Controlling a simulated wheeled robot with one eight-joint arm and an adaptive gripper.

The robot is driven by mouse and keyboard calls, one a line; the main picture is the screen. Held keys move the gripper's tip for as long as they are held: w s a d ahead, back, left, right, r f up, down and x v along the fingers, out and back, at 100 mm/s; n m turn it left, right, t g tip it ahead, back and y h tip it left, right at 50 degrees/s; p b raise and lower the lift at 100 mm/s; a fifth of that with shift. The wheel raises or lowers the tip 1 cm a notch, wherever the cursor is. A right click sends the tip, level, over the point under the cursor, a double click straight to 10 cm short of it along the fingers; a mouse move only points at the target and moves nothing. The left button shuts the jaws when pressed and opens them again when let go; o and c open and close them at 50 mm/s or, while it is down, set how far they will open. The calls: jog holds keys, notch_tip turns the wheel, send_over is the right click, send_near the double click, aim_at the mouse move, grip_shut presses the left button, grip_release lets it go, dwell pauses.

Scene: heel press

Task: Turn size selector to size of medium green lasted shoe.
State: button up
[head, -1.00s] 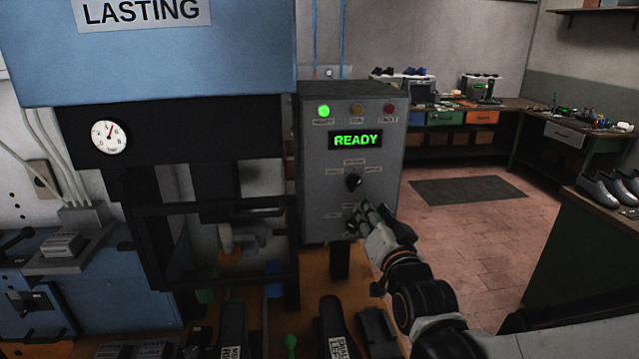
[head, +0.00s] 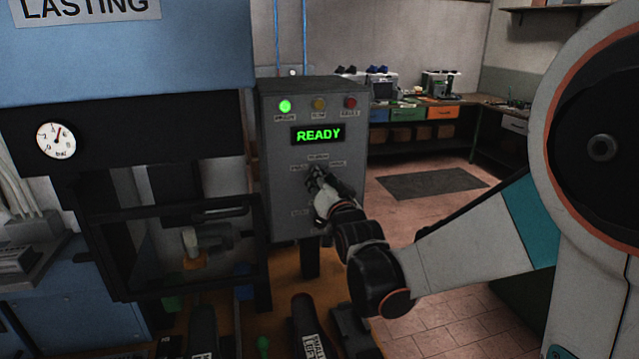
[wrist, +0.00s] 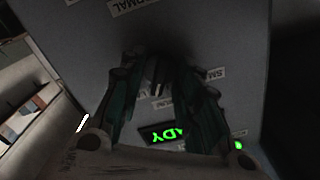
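The size selector is a dark knob on the grey control box (head: 285,205). In the head view my gripper (head: 318,177) covers it. In the wrist view the knob (wrist: 157,78) is dim, with a pale mark, between the two fingertips of my gripper (wrist: 157,70). The fingers stand apart around it; contact is too dark to tell. A label ending in "IUM" (wrist: 165,106) and one starting "SM" (wrist: 212,74) lie around it. Two dark, shoe-like labelled pieces (head: 304,322) stand at the bottom of the head view. I cannot make out which is the medium green shoe.
The box display (head: 318,134) reads READY and its green lamp (head: 285,106) is lit. The blue lasting press (head: 120,60) and its dark frame stand close on the left. A label reading NORMAL (wrist: 130,5) belongs to a lower selector. Open floor lies to the right.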

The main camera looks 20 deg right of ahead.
grip_shut()
jog(key=shift+n+b, duration=0.5)
jog(key=shift+n, duration=2.6)
grip_release()
